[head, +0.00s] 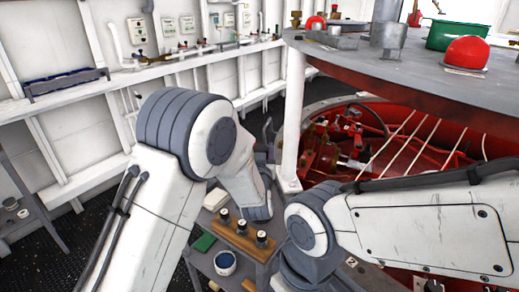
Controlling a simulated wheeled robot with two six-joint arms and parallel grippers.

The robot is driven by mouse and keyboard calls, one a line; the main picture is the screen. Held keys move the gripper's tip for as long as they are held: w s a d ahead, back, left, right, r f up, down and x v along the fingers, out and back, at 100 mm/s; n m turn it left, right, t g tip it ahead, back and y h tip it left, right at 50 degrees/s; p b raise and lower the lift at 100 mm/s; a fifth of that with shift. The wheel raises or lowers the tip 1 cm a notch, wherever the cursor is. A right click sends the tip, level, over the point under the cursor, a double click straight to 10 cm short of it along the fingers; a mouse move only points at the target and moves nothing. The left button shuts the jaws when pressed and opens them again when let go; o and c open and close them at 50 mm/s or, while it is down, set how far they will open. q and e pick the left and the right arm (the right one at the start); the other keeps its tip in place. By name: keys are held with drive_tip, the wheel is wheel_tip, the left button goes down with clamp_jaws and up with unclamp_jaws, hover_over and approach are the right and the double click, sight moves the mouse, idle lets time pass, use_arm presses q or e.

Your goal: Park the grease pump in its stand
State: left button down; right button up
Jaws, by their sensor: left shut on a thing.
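My left arm comes in from the left and bends down at its elbow over the grey bench. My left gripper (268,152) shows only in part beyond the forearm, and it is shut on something. A slim grey looped part (268,129) stands up there; it may belong to the grease pump, but most of the held thing is hidden. I cannot make out the pump's stand for certain. My right arm crosses from the right edge; its gripper is not in view.
On the bench (205,262) are a wooden block with several dark knobs (240,236), a blue-rimmed tin (225,263) and a green block (204,242). A white post (291,120) and red machinery (400,135) stand beyond. A round grey table (420,70) holds red domes and a green box.

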use_arm(q)
drive_tip(key=shift+f+b, duration=3.6)
drive_tip(key=shift+f, duration=0.05)
drive_tip(key=shift+c, duration=0.8)
unclamp_jaws()
drive_tip(key=shift+f, duration=0.1)
